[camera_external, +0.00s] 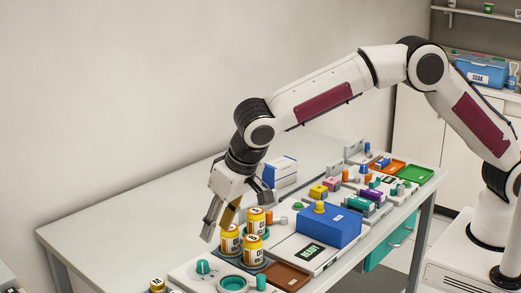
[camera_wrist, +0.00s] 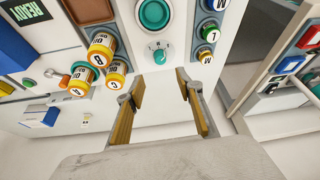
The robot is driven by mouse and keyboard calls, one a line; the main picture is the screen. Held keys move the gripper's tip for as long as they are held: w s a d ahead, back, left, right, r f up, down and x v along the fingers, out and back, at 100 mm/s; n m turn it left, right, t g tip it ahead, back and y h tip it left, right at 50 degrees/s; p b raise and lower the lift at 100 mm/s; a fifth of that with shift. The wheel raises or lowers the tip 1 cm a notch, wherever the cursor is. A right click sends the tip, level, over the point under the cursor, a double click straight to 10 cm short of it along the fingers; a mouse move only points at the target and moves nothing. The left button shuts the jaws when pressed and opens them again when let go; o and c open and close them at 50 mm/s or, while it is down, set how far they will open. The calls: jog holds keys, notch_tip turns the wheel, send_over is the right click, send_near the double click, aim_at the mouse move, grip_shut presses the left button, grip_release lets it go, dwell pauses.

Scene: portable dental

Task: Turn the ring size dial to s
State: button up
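The likely ring size dial is a small teal knob (camera_wrist: 157,54) on a pale panel in the wrist view. It has a light pointer mark and small markings around it that I cannot read. It appears as a teal knob (camera_external: 203,267) near the table's front edge in the external view. My gripper (camera_wrist: 159,80) is open and empty, with its two yellow-padded fingers apart on either side of the space in front of the dial. In the external view my gripper (camera_external: 236,211) hangs above the yellow jars, apart from the dial.
Several yellow jars (camera_wrist: 103,48) stand left of the dial. A teal ring (camera_wrist: 155,14) sits beyond it, and lettered coloured caps (camera_wrist: 208,32) stand to its right. A blue box (camera_external: 330,228) and a brown tray (camera_external: 287,276) are nearby. The table's back left is clear.

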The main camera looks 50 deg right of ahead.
aim_at(203, 262)
jog(key=w+d+f+m+g+y, duration=0.1)
jog(key=w+f+m+g+y, duration=0.1)
jog(key=m, duration=0.7)
jog(key=w+d+f+m+g+y, duration=0.1)
jog(key=w+f+m+g+y, duration=0.1)
jog(key=m, duration=0.8)
jog(key=shift+w+d, duration=0.4)
jog(key=shift+w, duration=0.2)
jog(key=shift+f, duration=0.1)
jog(key=shift+x, duration=3.75)
jog(key=shift+s, duration=0.15)
grip_shut()
